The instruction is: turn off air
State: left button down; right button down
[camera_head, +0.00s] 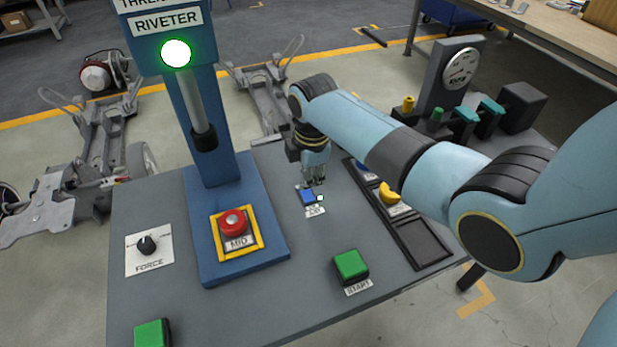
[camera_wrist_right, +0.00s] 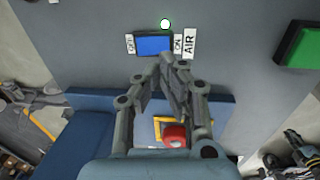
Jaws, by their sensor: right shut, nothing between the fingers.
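The air switch is a blue rocker (camera_head: 306,196) on the grey console top, with an AIR label (camera_head: 314,211) beside it. In the right wrist view the blue rocker (camera_wrist_right: 154,45) lies between an OFF label (camera_wrist_right: 130,44) on the left and an ON label (camera_wrist_right: 178,44) on the right. A small lamp (camera_wrist_right: 165,24) beside it glows white-green. My right gripper (camera_head: 316,183) is shut and empty, pointing down at the switch. In the wrist view its fingertips (camera_wrist_right: 170,60) are close to the rocker's ON side; I cannot tell whether they touch. My left gripper is not in view.
The blue riveter column (camera_head: 215,120) with a lit green lamp (camera_head: 176,53) stands left of the switch. A red MID button (camera_head: 233,222), a FORCE knob (camera_head: 147,244) and a green START button (camera_head: 350,264) are nearby. A black tray (camera_head: 428,245) lies to the right.

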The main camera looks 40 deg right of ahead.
notch_tip(320, 180, up, 8)
jog(key=s, duration=0.1)
jog(key=shift+r, duration=0.25)
jog(key=shift+a, duration=0.1)
